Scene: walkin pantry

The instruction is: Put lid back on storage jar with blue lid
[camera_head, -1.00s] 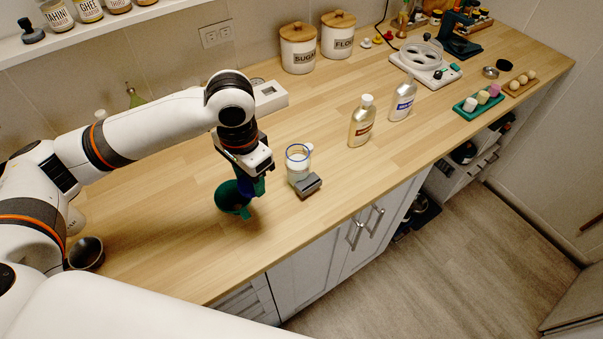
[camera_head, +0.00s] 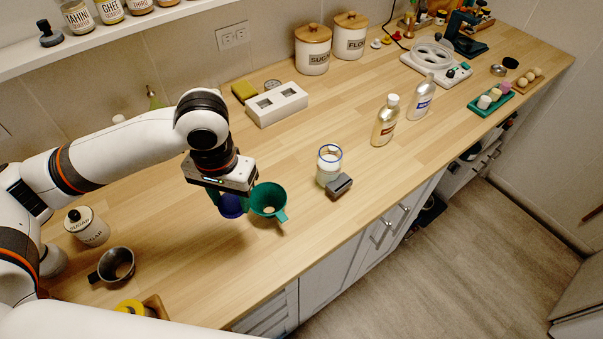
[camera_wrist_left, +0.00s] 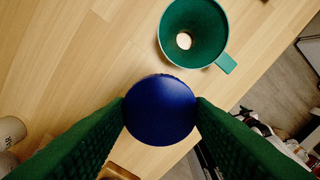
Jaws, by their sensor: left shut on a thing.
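My left gripper (camera_head: 229,203) is shut on the round blue lid (camera_wrist_left: 160,110). The lid also shows below the fingers in the head view (camera_head: 231,207), held just left of a green funnel (camera_head: 268,199). In the left wrist view the green fingers clasp the lid's two sides, with the wooden counter below. The storage jar (camera_head: 328,172) is clear glass with a blue ring at its rim. It stands upright on the counter, to the right of the gripper and the funnel, and looks open on top. My right gripper is not in view.
A dark grey block (camera_head: 339,186) stands close in front of the jar. Two bottles (camera_head: 386,121) stand farther right. A white box with two openings (camera_head: 276,104) is behind. A metal cup (camera_head: 116,264) and a sugar pot (camera_head: 87,226) are at left. Counter between funnel and jar is clear.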

